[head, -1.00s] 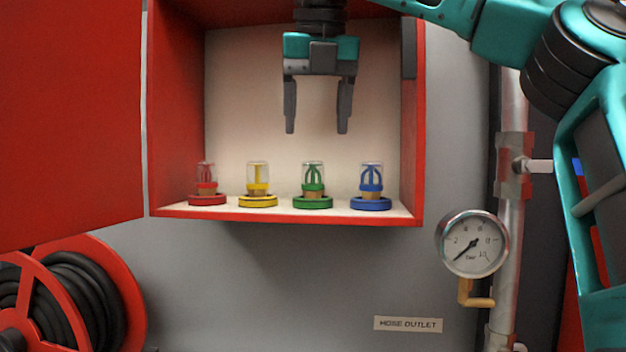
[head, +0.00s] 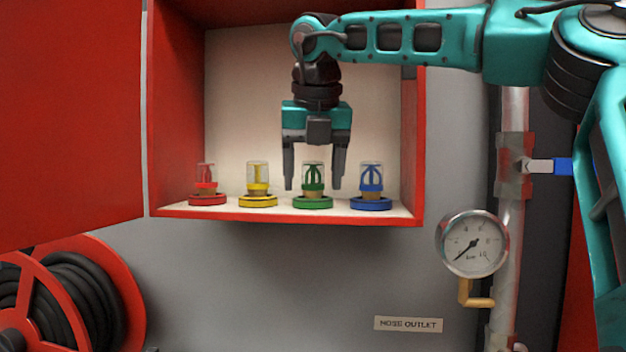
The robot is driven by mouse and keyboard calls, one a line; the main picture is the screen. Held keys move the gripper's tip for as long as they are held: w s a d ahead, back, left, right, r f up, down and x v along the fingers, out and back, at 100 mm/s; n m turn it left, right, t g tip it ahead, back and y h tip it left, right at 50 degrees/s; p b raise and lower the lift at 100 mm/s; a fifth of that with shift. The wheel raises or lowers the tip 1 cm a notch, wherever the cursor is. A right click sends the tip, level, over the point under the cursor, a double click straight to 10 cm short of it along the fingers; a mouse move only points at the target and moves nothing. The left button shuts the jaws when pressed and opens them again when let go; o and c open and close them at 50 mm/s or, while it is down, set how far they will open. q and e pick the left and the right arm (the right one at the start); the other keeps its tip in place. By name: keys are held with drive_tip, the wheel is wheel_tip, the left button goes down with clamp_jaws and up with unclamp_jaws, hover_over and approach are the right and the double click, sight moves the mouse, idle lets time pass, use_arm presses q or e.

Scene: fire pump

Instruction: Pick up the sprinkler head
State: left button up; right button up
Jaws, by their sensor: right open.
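Several sprinkler heads stand upright in a row on the floor of the red cabinet, each under a clear cap on a coloured ring: red (head: 206,184), yellow (head: 258,184), green (head: 313,184) and blue (head: 371,184). My right gripper (head: 313,187) points straight down with its fingers apart. In the picture one finger is on each side of the green sprinkler head, its tips near the height of the brass base. I cannot tell whether the fingers touch it. My left gripper is out of view.
The red cabinet (head: 413,150) has side walls and a low front edge; its red door (head: 70,110) stands open at left. A hose reel (head: 125,300) is at lower left. A pressure gauge (head: 473,244) and a vertical pipe (head: 511,230) are at right.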

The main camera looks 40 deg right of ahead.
drive_tip(key=shift+c, duration=0.4)
drive_tip(key=c, duration=1)
drive_tip(key=shift+c, duration=0.3)
drive_tip(key=shift+r, duration=0.1)
